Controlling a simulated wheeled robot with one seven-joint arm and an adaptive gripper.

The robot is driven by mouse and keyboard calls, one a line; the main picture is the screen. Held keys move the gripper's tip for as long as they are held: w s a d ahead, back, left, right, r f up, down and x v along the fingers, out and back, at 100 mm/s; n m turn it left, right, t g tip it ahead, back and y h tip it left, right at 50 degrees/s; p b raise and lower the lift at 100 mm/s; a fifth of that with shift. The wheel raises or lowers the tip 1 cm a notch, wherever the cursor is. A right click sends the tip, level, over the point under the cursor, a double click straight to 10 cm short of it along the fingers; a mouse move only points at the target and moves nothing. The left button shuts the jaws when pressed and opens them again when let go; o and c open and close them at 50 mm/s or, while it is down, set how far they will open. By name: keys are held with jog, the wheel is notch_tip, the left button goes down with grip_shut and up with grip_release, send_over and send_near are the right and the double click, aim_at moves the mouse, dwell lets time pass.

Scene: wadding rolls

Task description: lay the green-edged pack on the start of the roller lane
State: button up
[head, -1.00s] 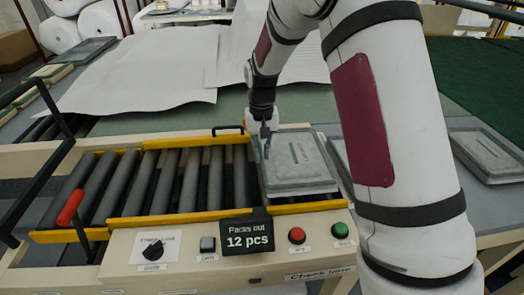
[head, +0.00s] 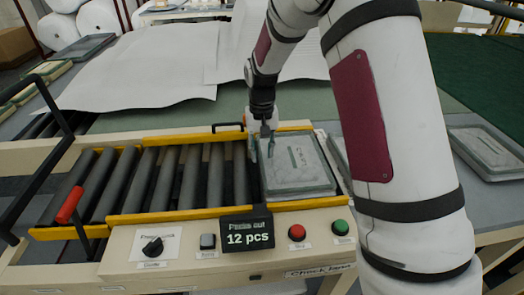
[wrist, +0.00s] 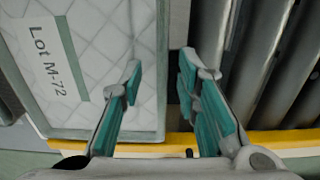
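The pack with a grey-green edge (head: 300,174) lies on the right end of the roller lane (head: 190,178), beside the bare rollers. In the wrist view its quilted pale top (wrist: 100,30) carries a label reading Lot M-72. My gripper (head: 262,148) is at the pack's left edge in the head view. In the wrist view my gripper (wrist: 160,78) has its two teal-padded fingers apart. One finger shows over the pack's border and the other over the rollers, with the pack's side between them. Nothing is pinched between the pads.
A display (head: 248,235) reads 12 pcs, near a red button (head: 297,232) and a green button (head: 341,228). Another pack (head: 486,152) lies at the right. The rollers left of my gripper are bare.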

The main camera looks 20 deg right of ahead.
jog(key=s+r+t+b, duration=0.1)
jog(key=s+r, duration=0.2)
jog(key=r, duration=0.6)
jog(key=s+r+b, duration=0.1)
jog(key=s+r, duration=0.1)
jog(key=r, duration=0.7)
jog(key=s+r+n+t, duration=0.1)
jog(key=s+t, duration=0.1)
jog(key=s, duration=1)
jog(key=s+r+n+t, duration=0.1)
jog(key=s+t, duration=0.1)
jog(key=s, duration=1.1)
jog(key=shift+r, duration=0.3)
jog(key=shift+d, duration=0.1)
